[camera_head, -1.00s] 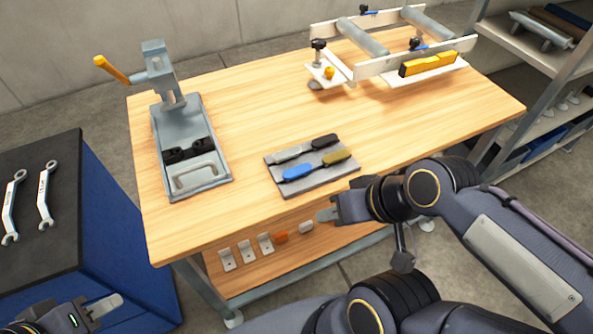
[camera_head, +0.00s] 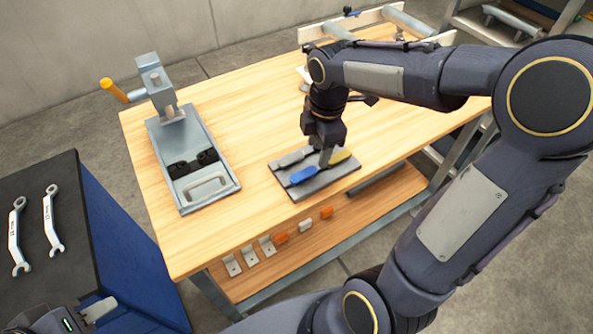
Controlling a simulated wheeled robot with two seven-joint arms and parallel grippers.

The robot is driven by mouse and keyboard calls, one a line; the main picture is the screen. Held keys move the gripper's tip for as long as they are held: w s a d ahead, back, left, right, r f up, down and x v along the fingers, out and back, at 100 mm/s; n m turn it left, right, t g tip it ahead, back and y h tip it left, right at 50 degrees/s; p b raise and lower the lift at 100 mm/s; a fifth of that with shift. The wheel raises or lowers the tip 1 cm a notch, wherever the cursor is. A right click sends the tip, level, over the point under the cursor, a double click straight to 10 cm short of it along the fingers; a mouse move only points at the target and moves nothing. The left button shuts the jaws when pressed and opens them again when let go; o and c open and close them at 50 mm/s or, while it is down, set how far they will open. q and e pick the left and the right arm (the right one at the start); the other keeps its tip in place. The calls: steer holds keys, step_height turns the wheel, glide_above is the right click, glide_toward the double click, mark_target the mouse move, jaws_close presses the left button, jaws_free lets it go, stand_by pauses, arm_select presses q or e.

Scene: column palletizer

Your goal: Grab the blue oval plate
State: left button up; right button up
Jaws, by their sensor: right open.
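The blue oval plate (camera_head: 302,176) lies on a grey tray (camera_head: 312,188) on the wooden workbench. An olive-yellow piece (camera_head: 341,157) and a grey piece (camera_head: 290,158) lie on the same tray. My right gripper (camera_head: 325,158) points down over the tray, its fingertips close to the right end of the blue plate. It is open; I cannot tell whether it touches the plate. It hides part of the tray's far side. My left gripper (camera_head: 92,312) is at the bottom left, away from the bench, with only part of it in view.
A grey clamp fixture (camera_head: 190,165) with an orange handle stands left of the tray. A white roller frame stands at the back right, partly hidden by my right arm. A dark-topped blue cabinet (camera_head: 60,220) with two wrenches is at left.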

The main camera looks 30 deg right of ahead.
mark_target(310, 170)
steer(key=shift+w+f+n+g, duration=0.15)
steer(key=shift+w+f+n, duration=0.15)
steer(key=shift+w+n, duration=0.3)
steer(key=shift+w+f+n+g, duration=0.15)
steer(key=shift+w+f+n, duration=0.15)
steer(key=shift+w+n, duration=0.3)
steer(key=shift+f, duration=0.35)
steer(key=f, duration=0.6)
steer(key=shift+s+a+f+p, duration=0.15)
steer(key=shift+s+a+p, duration=0.15)
steer(key=shift+a, duration=0.05)
steer(key=shift+f, duration=0.5)
jaws_close()
steer(key=shift+r, duration=0.15)
